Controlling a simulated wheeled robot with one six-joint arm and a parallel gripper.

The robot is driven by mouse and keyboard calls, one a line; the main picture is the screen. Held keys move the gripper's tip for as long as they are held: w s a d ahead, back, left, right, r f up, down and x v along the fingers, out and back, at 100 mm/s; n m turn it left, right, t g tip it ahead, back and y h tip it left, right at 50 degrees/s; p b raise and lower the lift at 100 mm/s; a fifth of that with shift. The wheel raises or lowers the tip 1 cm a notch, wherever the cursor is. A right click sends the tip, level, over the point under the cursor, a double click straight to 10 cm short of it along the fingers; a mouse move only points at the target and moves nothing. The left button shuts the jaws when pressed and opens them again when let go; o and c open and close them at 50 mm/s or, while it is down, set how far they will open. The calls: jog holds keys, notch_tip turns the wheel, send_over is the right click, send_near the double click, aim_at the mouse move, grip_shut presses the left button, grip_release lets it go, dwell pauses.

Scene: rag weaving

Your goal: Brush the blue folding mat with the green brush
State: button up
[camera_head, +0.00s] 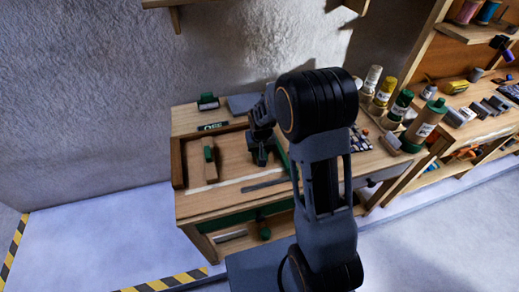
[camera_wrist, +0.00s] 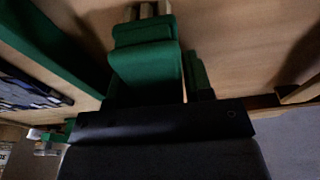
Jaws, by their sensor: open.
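A green-topped brush-like piece with a tan wooden part (camera_head: 210,164) lies in the left of the tray on the workbench. My gripper (camera_head: 262,160) is open above the middle of the tray, to the right of this piece and apart from it. A flat blue-grey piece (camera_head: 240,103) lies at the back of the bench and may be the blue folding mat. My arm partly hides it.
The workbench (camera_head: 190,122) stands against a grey wall. Several bottles and spools, including a green-capped bottle (camera_head: 428,120), stand on its right side. A blue patterned piece (camera_wrist: 30,90) lies beyond the tray's green side. A small green-and-black object (camera_head: 208,101) sits at the back left.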

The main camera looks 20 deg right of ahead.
jog(key=shift+r, duration=0.2)
jog(key=shift+r+p, duration=0.55)
jog(key=shift+r, duration=0.15)
jog(key=c, duration=0.7)
jog(key=shift+r+p, duration=2.15)
jog(key=shift+r, duration=0.9)
